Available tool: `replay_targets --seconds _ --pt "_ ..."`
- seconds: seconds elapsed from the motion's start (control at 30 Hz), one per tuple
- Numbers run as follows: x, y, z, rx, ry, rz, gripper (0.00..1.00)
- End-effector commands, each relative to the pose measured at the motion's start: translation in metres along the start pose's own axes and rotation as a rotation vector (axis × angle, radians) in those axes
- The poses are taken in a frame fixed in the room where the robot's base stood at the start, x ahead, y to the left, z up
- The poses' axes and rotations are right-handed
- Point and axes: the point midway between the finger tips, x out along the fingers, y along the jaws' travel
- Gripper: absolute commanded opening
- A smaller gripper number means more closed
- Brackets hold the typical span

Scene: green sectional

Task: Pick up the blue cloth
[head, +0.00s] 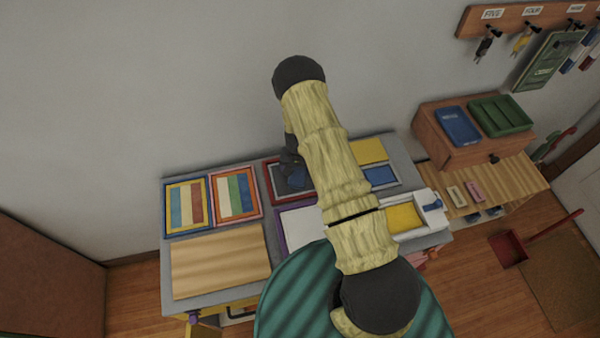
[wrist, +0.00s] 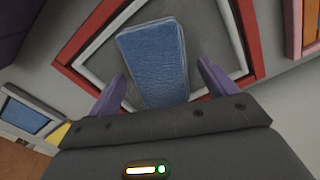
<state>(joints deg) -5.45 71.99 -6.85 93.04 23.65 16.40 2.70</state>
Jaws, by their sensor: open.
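The blue cloth (wrist: 155,62) is a folded, textured rectangle lying on a grey surface inside a white and red frame (wrist: 80,38) in the wrist view. In the head view only a small dark blue part of it (head: 298,178) shows beside my gripper, in the red-edged frame (head: 270,178). My gripper (wrist: 161,72) is open and empty, with one purple finger on each side of the cloth's near half. The near end of the cloth lies between the fingers. I cannot tell how high the fingertips are above it. My arm hides part of the table in the head view.
The grey table (head: 200,180) stands against the wall. It holds two striped pictures (head: 235,193), a wooden board (head: 220,262), a blue panel (head: 380,175) and a white tray with a yellow cloth (head: 403,217). A wooden box with blue and green trays (head: 500,115) stands to the right.

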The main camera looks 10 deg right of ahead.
Motion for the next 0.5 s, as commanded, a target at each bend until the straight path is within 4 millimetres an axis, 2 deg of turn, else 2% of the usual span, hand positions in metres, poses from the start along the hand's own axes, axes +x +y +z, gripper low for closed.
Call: replay_targets --seconds 0.17,0.4,0.5 --pt "-0.0001 0.0 0.0 0.0 0.0 0.0 0.85" --pt "-0.0002 0.0035 -0.0015 0.007 0.0 0.0 0.39" --pt "-0.0002 0.0044 -0.0018 0.009 0.0 0.0 0.33"
